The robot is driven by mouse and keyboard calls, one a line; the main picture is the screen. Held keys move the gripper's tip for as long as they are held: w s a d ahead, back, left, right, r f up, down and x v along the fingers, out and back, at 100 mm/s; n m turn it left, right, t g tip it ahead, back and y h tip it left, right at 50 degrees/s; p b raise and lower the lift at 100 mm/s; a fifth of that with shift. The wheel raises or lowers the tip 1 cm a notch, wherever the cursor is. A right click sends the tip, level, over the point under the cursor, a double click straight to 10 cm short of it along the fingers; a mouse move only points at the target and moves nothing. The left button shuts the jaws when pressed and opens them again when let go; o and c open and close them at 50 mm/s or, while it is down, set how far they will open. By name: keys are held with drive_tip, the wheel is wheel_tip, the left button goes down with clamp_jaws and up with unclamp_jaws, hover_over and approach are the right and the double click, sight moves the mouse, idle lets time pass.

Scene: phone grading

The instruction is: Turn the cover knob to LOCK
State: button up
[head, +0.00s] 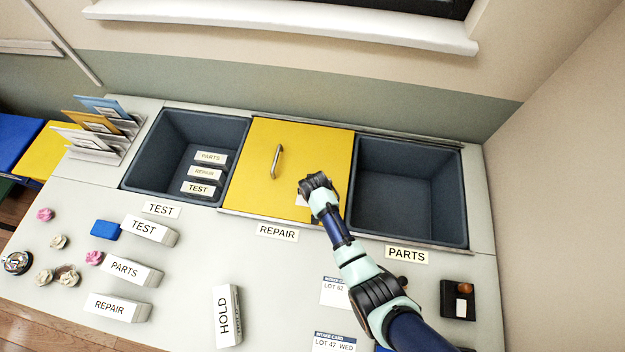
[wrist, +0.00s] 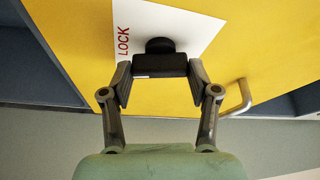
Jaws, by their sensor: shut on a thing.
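The yellow cover (head: 252,180) lies over the middle bin, above the REPAIR label, with a metal handle (head: 277,161) on it. My gripper (head: 316,183) is over the right part of the cover and hides most of the knob in the head view. In the wrist view the black knob (wrist: 160,64) stands on a white plate (wrist: 178,22) with the red word LOCK (wrist: 124,41) at its left. My gripper (wrist: 160,78) is shut on the knob's dark bar, with one finger at each end. I cannot tell which mark the knob points at.
Open dark bins stand left (head: 146,150) and right (head: 412,200) of the cover; the left one holds several label blocks. A HOLD block (head: 228,316), cards (head: 335,292) and a small black tray (head: 447,300) lie on the counter in front. The metal handle rises near my gripper.

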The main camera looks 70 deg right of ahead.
drive_tip(key=shift+m+g, duration=0.6)
drive_tip(key=shift+m, duration=0.9)
drive_tip(key=o, duration=1.2)
drive_tip(key=shift+c, duration=0.2)
drive_tip(key=v, duration=1.2)
drive_tip(key=shift+a, duration=0.15)
drive_tip(key=shift+w, duration=0.1)
